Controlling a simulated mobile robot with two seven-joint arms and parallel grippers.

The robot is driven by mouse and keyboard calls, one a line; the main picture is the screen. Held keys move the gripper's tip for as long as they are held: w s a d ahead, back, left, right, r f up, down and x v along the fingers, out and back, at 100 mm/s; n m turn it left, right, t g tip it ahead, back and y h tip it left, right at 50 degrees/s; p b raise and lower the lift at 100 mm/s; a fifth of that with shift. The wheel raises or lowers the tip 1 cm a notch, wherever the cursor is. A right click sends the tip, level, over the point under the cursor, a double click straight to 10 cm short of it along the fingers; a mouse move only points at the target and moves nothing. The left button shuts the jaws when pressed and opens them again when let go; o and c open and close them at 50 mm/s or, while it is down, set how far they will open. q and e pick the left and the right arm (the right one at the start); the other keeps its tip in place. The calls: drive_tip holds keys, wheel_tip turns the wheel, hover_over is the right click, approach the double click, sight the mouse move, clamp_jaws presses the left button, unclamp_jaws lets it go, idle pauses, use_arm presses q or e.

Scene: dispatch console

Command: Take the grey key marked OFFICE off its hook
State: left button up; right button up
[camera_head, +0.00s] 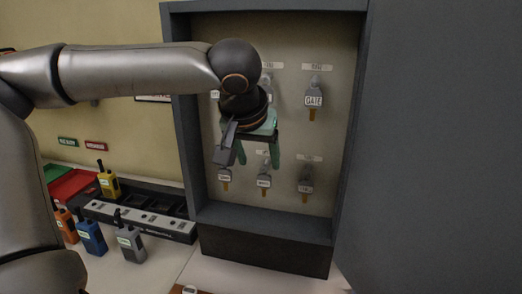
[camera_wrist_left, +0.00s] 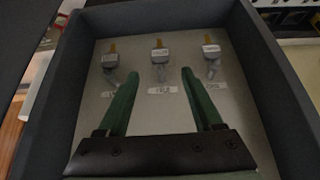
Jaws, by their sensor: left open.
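A grey key cabinet (camera_head: 185,120) stands open, with keys hanging on hooks in two rows. The top right key (camera_head: 313,100) reads GATE. The lower row has a left key (camera_head: 224,176), a middle key (camera_head: 264,181) and a right key (camera_head: 305,182); their tags are too small to read, so I cannot tell which is OFFICE. My left gripper (camera_head: 258,164) is open and empty, green fingers pointing down above the lower middle key. In the left wrist view, the gripper (camera_wrist_left: 160,78) frames the middle key (camera_wrist_left: 159,57), which lies beyond the fingertips. My right gripper is not in view.
The cabinet's side walls and bottom edge (camera_head: 262,224) surround the keys. The grey door (camera_head: 440,150) fills the right side. At the left, a radio charger (camera_head: 140,219), several handheld radios, including a blue one (camera_head: 90,236), and a red tray (camera_head: 72,184) occupy the desk.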

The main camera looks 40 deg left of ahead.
sight(263, 179)
use_arm(q)
drive_tip(key=shift+b+x, duration=0.5)
drive_tip(key=shift+x, duration=3.85)
drive_tip(key=shift+s+d, duration=0.1)
clamp_jaws()
